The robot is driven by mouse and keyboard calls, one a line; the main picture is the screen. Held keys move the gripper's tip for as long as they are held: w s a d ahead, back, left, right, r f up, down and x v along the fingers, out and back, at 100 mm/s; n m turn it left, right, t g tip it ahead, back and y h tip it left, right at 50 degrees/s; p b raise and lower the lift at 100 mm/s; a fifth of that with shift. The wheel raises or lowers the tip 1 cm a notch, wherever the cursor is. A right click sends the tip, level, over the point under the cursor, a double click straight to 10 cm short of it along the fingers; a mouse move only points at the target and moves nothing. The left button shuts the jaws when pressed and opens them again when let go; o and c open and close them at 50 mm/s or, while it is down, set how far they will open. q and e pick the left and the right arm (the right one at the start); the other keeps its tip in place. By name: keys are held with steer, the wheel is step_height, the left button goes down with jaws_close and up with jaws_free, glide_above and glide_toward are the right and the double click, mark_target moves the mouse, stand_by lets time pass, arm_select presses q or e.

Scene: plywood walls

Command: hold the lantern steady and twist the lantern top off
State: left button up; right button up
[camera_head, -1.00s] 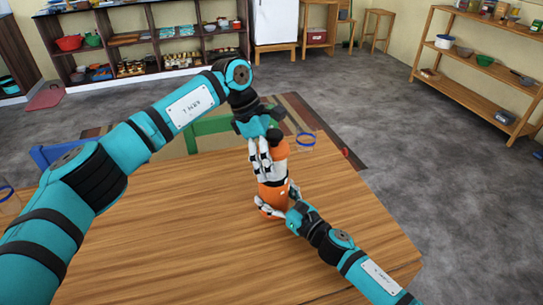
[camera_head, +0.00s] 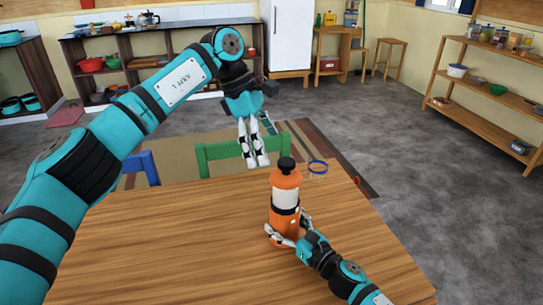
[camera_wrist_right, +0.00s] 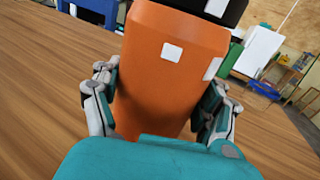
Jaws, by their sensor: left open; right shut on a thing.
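The lantern (camera_head: 285,198) stands upright on the wooden table. It has an orange base, a white middle with a black band, and an orange top (camera_head: 286,178) with a black knob. The top sits on the body. My right gripper (camera_head: 284,238) is shut around the lower orange base, and the right wrist view shows its fingers on both sides of the base (camera_wrist_right: 172,65). My left gripper (camera_head: 254,162) is open and empty, pointing down, above and to the left of the lantern, apart from it.
The wooden table (camera_head: 170,240) is mostly clear. A green chair (camera_head: 215,152) and a blue chair (camera_head: 143,168) are at the table's far side. Shelves line the walls beyond.

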mark_target(285, 173)
arm_select(q)
steer(key=shift+r, duration=0.15)
steer(key=shift+c, duration=0.3)
steer(key=d+r+n+y, duration=0.1)
steer(key=s+d+n+y, duration=0.1)
steer(key=shift+d+r+n+t, duration=0.3)
steer(key=shift+r+t, duration=0.05)
steer(key=shift+t, duration=0.05)
arm_select(e)
steer(key=shift+f, duration=0.1)
arm_select(q)
steer(key=shift+d+r+n+y, duration=0.1)
steer(key=shift+d+n+y, duration=0.1)
steer(key=shift+n+y, duration=0.1)
steer(key=shift+d, duration=0.1)
steer(key=f, duration=0.4)
steer(key=d+f, duration=0.1)
steer(key=f, duration=0.6)
steer(key=shift+d+f, duration=0.3)
